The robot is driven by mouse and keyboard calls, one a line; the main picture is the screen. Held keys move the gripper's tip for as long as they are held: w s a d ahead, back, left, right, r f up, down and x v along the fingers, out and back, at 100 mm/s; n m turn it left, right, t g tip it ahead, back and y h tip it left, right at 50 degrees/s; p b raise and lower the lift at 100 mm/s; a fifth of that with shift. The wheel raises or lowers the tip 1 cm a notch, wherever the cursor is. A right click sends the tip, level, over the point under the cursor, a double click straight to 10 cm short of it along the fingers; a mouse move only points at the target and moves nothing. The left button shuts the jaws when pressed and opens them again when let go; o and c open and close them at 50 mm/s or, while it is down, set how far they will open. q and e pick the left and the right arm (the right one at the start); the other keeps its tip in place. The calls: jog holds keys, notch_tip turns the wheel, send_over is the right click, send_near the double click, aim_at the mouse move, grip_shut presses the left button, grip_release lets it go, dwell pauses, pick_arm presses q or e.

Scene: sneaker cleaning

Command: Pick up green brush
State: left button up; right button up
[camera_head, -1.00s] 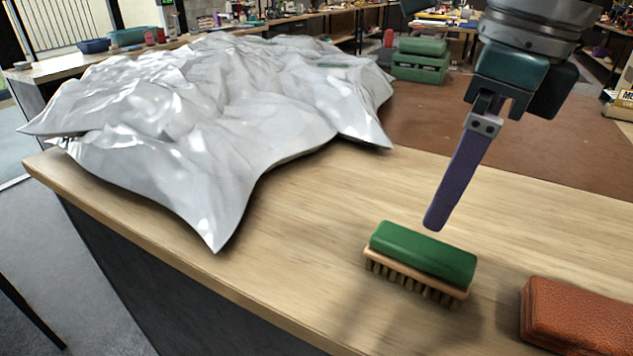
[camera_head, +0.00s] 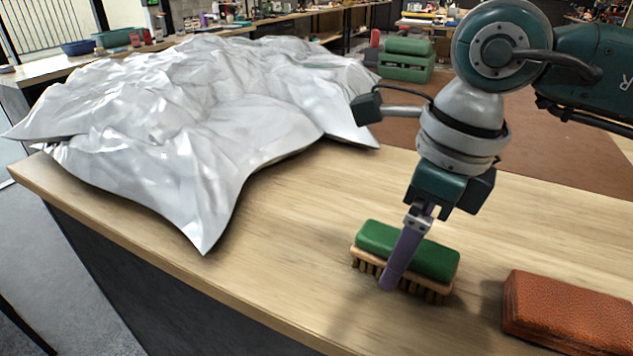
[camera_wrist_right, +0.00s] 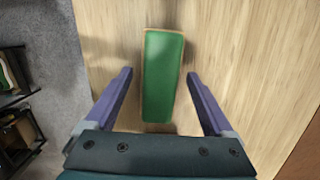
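The green brush (camera_head: 432,260) has a green top on a tan bristled base and lies bristles down on the wooden counter. It also shows in the right wrist view (camera_wrist_right: 160,75), lengthwise between the fingers. My right gripper (camera_head: 390,284) is over the brush in the head view. One purple finger passes in front of the brush's near side, and the other finger is hidden. In the right wrist view the right gripper (camera_wrist_right: 158,78) is open, with a finger on each side of the brush and gaps on both sides. My left gripper is not in view.
A brown leather case (camera_head: 570,312) lies to the right of the brush. A crumpled silvery sheet (camera_head: 200,120) covers the counter's left part. A green box (camera_head: 405,62) stands farther back. Bare wood (camera_head: 310,215) lies between sheet and brush.

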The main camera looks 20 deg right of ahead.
jog(key=c, duration=1.3)
jog(key=shift+r, duration=0.1)
notch_tip(320, 180, up, 20)
jog(key=shift+f+p, duration=0.1)
jog(key=shift+p, duration=0.35)
